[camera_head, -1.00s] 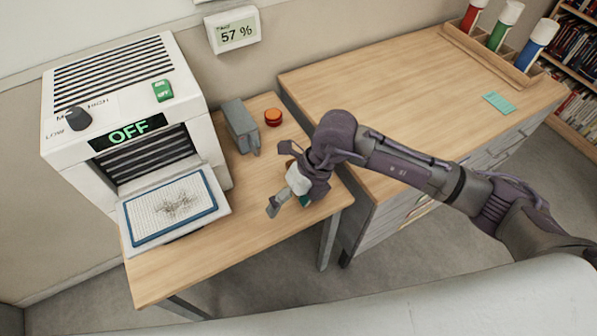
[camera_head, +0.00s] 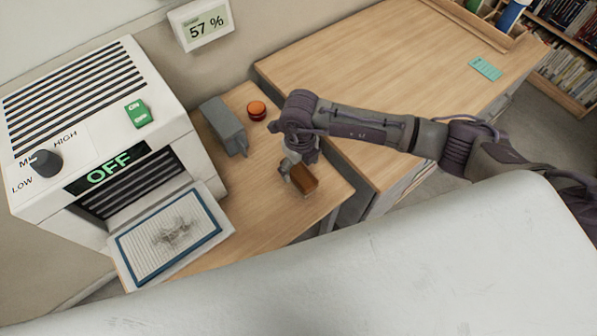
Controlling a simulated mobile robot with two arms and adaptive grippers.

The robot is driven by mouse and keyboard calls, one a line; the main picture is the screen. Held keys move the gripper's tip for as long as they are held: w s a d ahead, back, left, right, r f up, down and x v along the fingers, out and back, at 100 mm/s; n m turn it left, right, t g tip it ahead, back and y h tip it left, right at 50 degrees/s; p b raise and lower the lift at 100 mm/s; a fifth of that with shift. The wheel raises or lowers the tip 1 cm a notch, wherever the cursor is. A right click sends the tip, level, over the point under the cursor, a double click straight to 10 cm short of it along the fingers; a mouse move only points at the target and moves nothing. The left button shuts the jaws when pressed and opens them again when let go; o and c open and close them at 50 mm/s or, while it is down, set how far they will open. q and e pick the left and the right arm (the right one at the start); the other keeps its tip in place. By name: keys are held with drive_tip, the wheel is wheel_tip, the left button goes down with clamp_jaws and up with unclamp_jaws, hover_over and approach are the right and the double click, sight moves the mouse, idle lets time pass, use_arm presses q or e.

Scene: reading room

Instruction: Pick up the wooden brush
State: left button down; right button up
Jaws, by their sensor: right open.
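The wooden brush (camera_head: 303,180) is a small brown block on the right part of the small wooden table, near its right edge. My right gripper (camera_head: 288,172) is over the table, pointing down, right beside the brush's left end. Its jaws are open; part of them is hidden by the wrist and the brush, and I cannot tell whether they touch the brush. My left gripper is not in view.
A white machine (camera_head: 100,130) reading OFF stands at the left, with a dusty blue-framed filter (camera_head: 125,243) on its front ledge. A grey device (camera_head: 224,125) and a red-orange button (camera_head: 257,110) stand behind my gripper. A larger wooden desk (camera_head: 370,60) is to the right.

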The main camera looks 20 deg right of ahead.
sight(299, 170)
drive_tip(key=shift+w+f, duration=0.1)
drive_tip(key=shift+f, duration=0.9)
drive_tip(key=f, duration=0.1)
drive_tip(key=f+p, duration=0.1)
drive_tip(key=f, duration=0.1)
drive_tip(key=shift+w+f+p, duration=0.25)
drive_tip(key=shift+f+p, duration=0.05)
drive_tip(key=shift+f, duration=0.45)
drive_tip(key=c, duration=1.3)
drive_tip(key=shift+c, duration=0.2)
drive_tip(key=shift+w+r, duration=0.1)
drive_tip(key=shift+r, duration=0.05)
